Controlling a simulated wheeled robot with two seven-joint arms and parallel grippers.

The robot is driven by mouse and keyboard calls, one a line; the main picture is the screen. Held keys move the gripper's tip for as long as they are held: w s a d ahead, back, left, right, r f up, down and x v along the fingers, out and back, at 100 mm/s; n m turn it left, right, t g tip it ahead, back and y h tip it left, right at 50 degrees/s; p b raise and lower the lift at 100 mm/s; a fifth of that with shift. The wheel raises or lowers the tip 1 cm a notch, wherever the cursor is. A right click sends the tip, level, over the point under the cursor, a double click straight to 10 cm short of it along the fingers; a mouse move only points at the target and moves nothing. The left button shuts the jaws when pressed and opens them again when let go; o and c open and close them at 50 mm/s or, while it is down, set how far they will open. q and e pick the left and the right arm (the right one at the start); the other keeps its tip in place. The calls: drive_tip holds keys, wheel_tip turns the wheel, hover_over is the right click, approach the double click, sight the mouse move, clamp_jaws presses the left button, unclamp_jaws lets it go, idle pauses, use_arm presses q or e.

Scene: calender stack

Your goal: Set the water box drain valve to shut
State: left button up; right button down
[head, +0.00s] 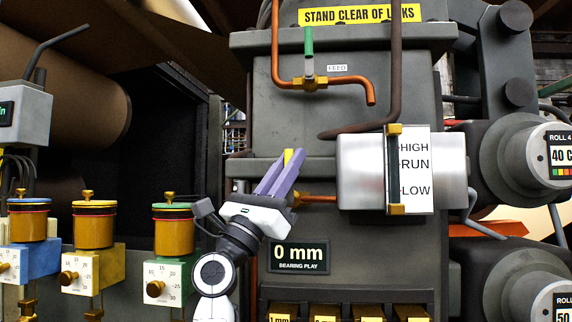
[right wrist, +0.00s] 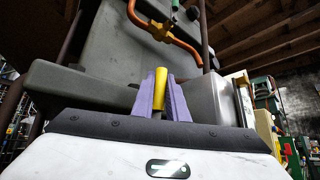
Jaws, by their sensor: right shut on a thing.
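The drain valve's yellow lever (head: 288,156) is low at the left of the grey water box (head: 345,108), mostly hidden by my fingers. My right gripper (head: 285,167) comes up from below, its purple fingers shut on this lever. In the right wrist view the yellow lever (right wrist: 161,82) stands between the two fingers (right wrist: 160,95). A short copper pipe (head: 319,199) runs sideways to the right, just behind the fingers. The valve body is largely covered, so I cannot tell the lever's exact angle to the pipe. My left gripper is not in view.
The green-handled feed valve (head: 309,66) sits above on a copper pipe. A steel cylinder with a HIGH/RUN/LOW gauge (head: 414,168) is to the right. A 0 mm display (head: 298,257) is below. Several amber oilers (head: 94,226) stand at left.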

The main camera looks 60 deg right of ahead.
drive_tip(key=c, duration=1.7)
unclamp_jaws()
drive_tip(key=shift+s+d, duration=0.1)
drive_tip(key=shift+s, duration=0.05)
drive_tip(key=shift+c, duration=0.2)
use_arm(q)
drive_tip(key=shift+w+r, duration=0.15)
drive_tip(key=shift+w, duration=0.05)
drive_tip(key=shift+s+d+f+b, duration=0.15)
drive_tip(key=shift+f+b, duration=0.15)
drive_tip(key=shift+b, duration=0.45)
use_arm(e)
drive_tip(key=v, duration=1)
drive_tip(key=shift+f, duration=0.1)
